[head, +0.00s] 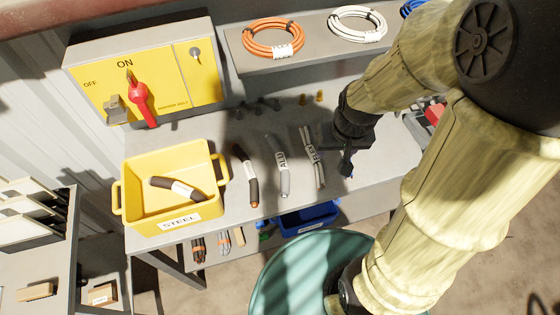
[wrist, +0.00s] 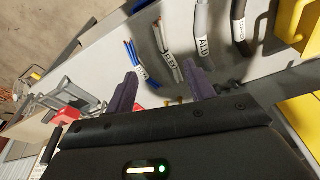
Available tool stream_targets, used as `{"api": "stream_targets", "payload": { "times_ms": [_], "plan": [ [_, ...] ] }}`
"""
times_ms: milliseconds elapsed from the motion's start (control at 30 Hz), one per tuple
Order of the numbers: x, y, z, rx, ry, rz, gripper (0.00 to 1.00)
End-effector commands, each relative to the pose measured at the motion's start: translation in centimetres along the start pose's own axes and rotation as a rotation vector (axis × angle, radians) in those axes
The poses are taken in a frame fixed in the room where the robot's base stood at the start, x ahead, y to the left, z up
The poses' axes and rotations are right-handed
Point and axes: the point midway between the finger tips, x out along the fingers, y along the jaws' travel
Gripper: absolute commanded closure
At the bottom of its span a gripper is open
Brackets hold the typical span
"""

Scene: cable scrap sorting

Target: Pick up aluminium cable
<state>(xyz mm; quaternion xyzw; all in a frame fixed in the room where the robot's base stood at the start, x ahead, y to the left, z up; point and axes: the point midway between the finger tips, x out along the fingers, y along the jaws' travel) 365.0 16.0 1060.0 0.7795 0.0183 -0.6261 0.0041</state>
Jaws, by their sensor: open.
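The aluminium cable (head: 284,184) is a short grey piece with a white label, lying on the grey bench between a black cable (head: 253,190) and a pale stranded bundle (head: 308,142). In the wrist view the grey cable (wrist: 203,18) is at the top, its label reading "ALU", beyond and right of my right finger. My gripper (wrist: 160,72) is open and empty, with both purple fingers apart. In the head view my gripper (head: 347,162) hangs right of the bundle, apart from the grey cable. A blue cable (wrist: 128,50) shows in the wrist view.
A yellow bin (head: 138,209) labelled STEEL, holding a dark cable (head: 165,183), stands at the left. A yellow switch box (head: 150,80) with a red handle is behind it. Orange (head: 272,37) and white (head: 357,24) cable coils lie on the back shelf. A blue bin (head: 305,219) sits below the bench.

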Motion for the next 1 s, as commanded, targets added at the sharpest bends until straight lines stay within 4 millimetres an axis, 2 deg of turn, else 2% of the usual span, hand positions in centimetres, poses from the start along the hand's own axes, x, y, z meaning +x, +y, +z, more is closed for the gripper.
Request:
{"api": "stream_targets", "payload": {
  "times_ms": [67, 200, 300, 433, 567, 867, 1000],
  "plan": [
    [0.1, -1.7, -1.6, -0.033, -0.020, -0.015, 0.46],
    [1.5, -5.1, -4.4, -0.098, -0.047, -0.030, 0.46],
    [2.8, -7.5, -5.8, -0.143, -0.062, -0.029, 0.46],
    [4.2, -9.5, -6.7, -0.184, -0.068, -0.022, 0.46],
    [4.8, -10.2, -7.0, -0.195, -0.068, -0.019, 0.46],
    [5.0, -10.1, -7.0, -0.194, -0.069, -0.019, 0.46],
    [6.1, -10.1, -6.9, -0.193, -0.071, -0.018, 0.46]
  ]
}}
